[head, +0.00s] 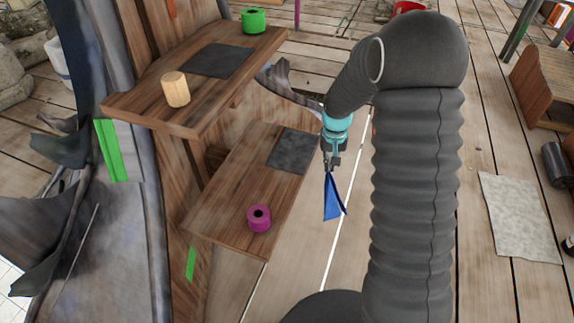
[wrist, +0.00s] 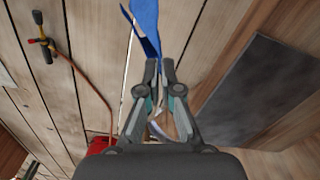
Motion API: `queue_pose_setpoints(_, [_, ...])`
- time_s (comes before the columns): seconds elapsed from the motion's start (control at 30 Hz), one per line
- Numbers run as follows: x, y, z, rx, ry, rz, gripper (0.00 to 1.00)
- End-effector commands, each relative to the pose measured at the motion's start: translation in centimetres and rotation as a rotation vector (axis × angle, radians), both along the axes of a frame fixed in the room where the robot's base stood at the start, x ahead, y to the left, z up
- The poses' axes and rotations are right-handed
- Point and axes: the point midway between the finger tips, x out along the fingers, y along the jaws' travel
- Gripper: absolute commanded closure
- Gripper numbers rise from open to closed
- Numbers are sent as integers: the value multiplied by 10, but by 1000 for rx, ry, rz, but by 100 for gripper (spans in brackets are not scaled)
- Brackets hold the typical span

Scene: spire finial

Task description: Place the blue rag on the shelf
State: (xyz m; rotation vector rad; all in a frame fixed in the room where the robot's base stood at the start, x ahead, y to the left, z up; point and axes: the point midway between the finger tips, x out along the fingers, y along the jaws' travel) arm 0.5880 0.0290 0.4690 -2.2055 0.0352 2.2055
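The blue rag (head: 332,200) hangs down from my gripper (head: 333,165), which is shut on its upper end. In the wrist view the rag (wrist: 146,22) shows beyond the fingertips (wrist: 159,68). The wooden shelf has an upper board (head: 222,82) and a lower board (head: 228,197). In the head view the rag hangs just right of the lower board, over the plank floor, apart from the board as far as I can tell. A dark grey square (head: 293,150) lies on the lower board, left of my gripper; another (head: 216,60) lies on the upper board.
A magenta spool (head: 259,218) stands near the lower board's front end. A wooden cylinder (head: 175,90) and a green spool (head: 254,20) stand on the upper board. A curved grey piece (head: 290,88) juts out beside the shelf. A pale mat (head: 518,215) lies on the floor at right.

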Motion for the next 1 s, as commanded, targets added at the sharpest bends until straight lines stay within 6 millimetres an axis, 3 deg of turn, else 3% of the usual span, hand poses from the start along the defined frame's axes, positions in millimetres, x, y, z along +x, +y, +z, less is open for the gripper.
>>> queue_pose_setpoints(0.2, [35, 27, 74, 1, -8, -34, 100])
queue_pose_setpoints(0.47, [52, 63, 166, 2, -7, -66, 100])
queue_pose_setpoints(0.73, [48, 97, 263, 2, -7, -98, 100])
queue_pose_setpoints(1.0, [22, 123, 357, 2, -6, -131, 100])
